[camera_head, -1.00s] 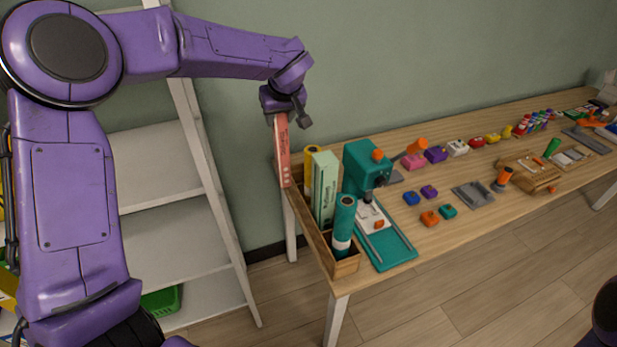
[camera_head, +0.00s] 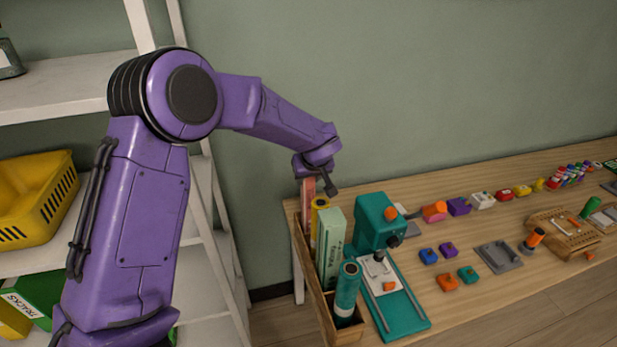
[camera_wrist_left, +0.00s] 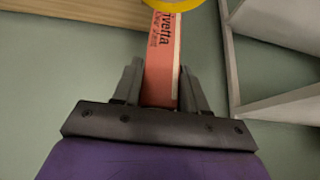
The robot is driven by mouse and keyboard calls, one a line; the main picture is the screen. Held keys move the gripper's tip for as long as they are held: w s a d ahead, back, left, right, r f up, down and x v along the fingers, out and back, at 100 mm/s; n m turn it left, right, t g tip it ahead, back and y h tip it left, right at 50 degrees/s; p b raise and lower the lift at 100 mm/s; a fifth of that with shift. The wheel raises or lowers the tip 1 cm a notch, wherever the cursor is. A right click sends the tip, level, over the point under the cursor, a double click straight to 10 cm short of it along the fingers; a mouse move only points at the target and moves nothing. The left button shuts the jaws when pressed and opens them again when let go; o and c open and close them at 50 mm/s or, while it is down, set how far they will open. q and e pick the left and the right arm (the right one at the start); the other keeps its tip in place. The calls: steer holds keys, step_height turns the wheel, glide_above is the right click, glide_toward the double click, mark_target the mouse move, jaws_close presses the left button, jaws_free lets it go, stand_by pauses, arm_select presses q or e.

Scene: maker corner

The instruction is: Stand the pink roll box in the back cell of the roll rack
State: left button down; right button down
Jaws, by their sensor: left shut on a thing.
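The pink roll box (camera_head: 307,200) is upright at the back end of the wooden roll rack (camera_head: 312,285), behind a yellow roll (camera_head: 319,212). Its lower end is hidden behind the rack's side and the yellow roll, so I cannot tell how deep it sits. My left gripper (camera_head: 312,181) is shut on the top of the pink box. In the left wrist view the box (camera_wrist_left: 162,62) is between the two fingers (camera_wrist_left: 160,85). A green box (camera_head: 331,243) and a teal roll (camera_head: 347,290) stand in the rack's nearer cells. My right gripper is not in view.
A teal press (camera_head: 375,225) stands right of the rack on the wooden table (camera_head: 480,300). Small coloured blocks lie further right. A white shelf unit (camera_head: 215,250) with a yellow basket (camera_head: 38,198) stands on the left. The wall is behind.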

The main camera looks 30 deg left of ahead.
arm_select(q)
steer(key=shift+w+a+f, duration=0.1)
steer(key=shift+w+f, duration=0.35)
steer(key=shift+f, duration=0.3)
steer(key=shift+w+f, duration=0.15)
steer(key=shift+f, duration=0.05)
steer(key=c, duration=0.6)
jaws_free()
steer(key=shift+w+f, duration=0.2)
steer(key=shift+w, duration=0.1)
steer(key=shift+s+r, duration=0.2)
steer(key=shift+s, duration=0.1)
steer(key=b+v, duration=0.1)
steer(key=v, duration=1.1)
steer(key=shift+w+r, duration=0.25)
steer(key=shift+r, duration=0.3)
